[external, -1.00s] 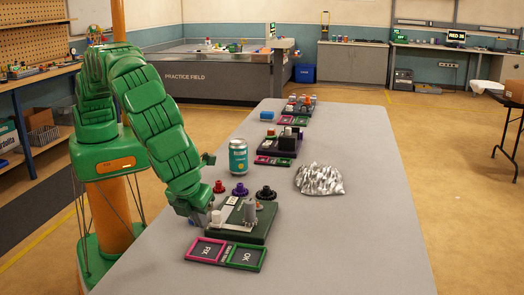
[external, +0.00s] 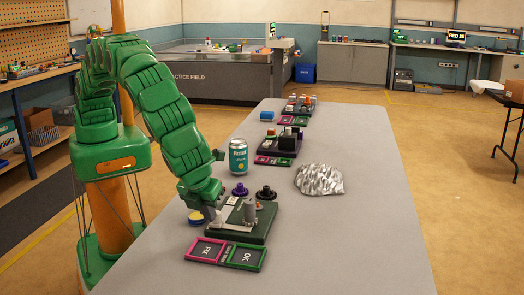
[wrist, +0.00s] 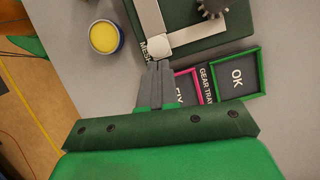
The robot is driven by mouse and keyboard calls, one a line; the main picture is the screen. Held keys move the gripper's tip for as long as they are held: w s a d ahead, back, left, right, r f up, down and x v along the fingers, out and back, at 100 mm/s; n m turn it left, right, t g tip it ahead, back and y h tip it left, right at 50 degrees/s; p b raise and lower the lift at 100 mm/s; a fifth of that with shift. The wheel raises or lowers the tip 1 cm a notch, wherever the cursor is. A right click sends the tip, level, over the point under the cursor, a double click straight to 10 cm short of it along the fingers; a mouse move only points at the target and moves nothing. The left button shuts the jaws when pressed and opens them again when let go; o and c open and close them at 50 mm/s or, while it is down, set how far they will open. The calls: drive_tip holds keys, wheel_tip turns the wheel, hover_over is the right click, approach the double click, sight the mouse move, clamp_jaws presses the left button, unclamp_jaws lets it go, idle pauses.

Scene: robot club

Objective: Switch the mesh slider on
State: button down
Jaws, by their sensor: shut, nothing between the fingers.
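The dark green gear train board (external: 262,232) lies near the front of the table, with a grey gear post (external: 250,212) and pale bars on it. In the wrist view, the board (wrist: 215,38) carries a toothed grey gear (wrist: 211,7) and a pale square block (wrist: 178,40) where pale bars meet. A partly covered label beginning "MES" stands beside the block, apparently marking the mesh slider. My gripper (wrist: 158,66) is shut and empty, its tips at the block's near edge; I cannot tell whether they touch. In the external view, my gripper (external: 211,212) is low at the board's left side.
The pink FIX tray (external: 207,249) and green OK tray (external: 246,257) lie in front of the board. A yellow-topped tin (wrist: 104,37) is to its left. Dark knobs (external: 265,193), a can (external: 238,158) and a silver bag (external: 319,179) stand behind. The table's right side is clear.

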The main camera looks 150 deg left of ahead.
drive_tip(key=shift+s+a, duration=2)
drive_tip(key=shift+a, duration=0.05)
drive_tip(key=shift+w+d, duration=0.3)
drive_tip(key=shift+d, duration=0.15)
drive_tip(key=w+d, duration=0.1)
drive_tip(key=w+d+r, duration=0.1)
drive_tip(key=shift+w+d, duration=0.15)
drive_tip(key=shift+d, duration=0.2)
drive_tip(key=v, duration=0.9)
